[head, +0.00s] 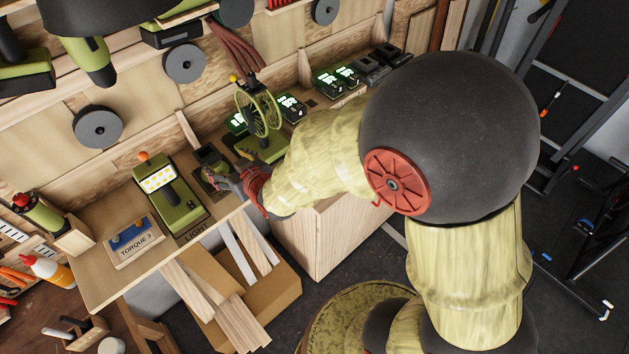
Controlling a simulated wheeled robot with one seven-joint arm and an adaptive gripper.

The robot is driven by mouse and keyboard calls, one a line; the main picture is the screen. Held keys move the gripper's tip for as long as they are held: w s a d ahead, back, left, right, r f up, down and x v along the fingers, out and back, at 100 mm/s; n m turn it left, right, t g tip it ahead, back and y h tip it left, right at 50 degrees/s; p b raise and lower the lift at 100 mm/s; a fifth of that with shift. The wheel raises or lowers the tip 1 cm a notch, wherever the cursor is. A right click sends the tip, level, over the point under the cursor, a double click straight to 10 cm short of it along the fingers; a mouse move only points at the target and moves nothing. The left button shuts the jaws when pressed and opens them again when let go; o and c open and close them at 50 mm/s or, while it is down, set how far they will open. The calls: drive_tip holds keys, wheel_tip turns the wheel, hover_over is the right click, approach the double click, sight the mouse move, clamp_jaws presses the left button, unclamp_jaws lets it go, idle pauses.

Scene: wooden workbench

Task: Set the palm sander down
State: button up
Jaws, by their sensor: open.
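A small dark and green tool, which looks like the palm sander (209,156), stands on the wooden bench shelf between the green work light and the green fan. My gripper (214,180), grey with a red wrist, is just in front of it, low over the shelf's front edge. The gripper is open. It partly covers the area around the tool, and I cannot tell whether the fingers touch it.
The lit green work light (167,195) stands left of my gripper, with the TORQUE 3 box (133,243) farther left. A green fan (259,112) and battery chargers (291,107) stand to the right. Wood planks (226,318) lean in a box below the shelf edge.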

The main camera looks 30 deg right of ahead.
drive_tip(key=s+d+r+m+g+h, duration=0.1)
drive_tip(key=s+d+r, duration=0.3)
drive_tip(key=s, duration=0.5)
drive_tip(key=s+d+r+m+g+h, duration=0.1)
drive_tip(key=s+d+r+g, duration=0.2)
drive_tip(key=s, duration=0.6)
drive_tip(key=s+d+r+m+g+h, duration=0.1)
drive_tip(key=s+d+r+g, duration=0.1)
drive_tip(key=s+d+r, duration=0.5)
drive_tip(key=shift+s+d+g, duration=0.4)
drive_tip(key=shift+s+d, duration=0.1)
drive_tip(key=shift+s, duration=0.65)
drive_tip(key=shift+r, duration=0.1)
wheel_tip(320, 180, down, 15)
drive_tip(key=b, duration=1.4)
drive_tip(key=shift+b, duration=0.4)
drive_tip(key=shift+r, duration=0.15)
drive_tip(key=shift+c, duration=0.2)
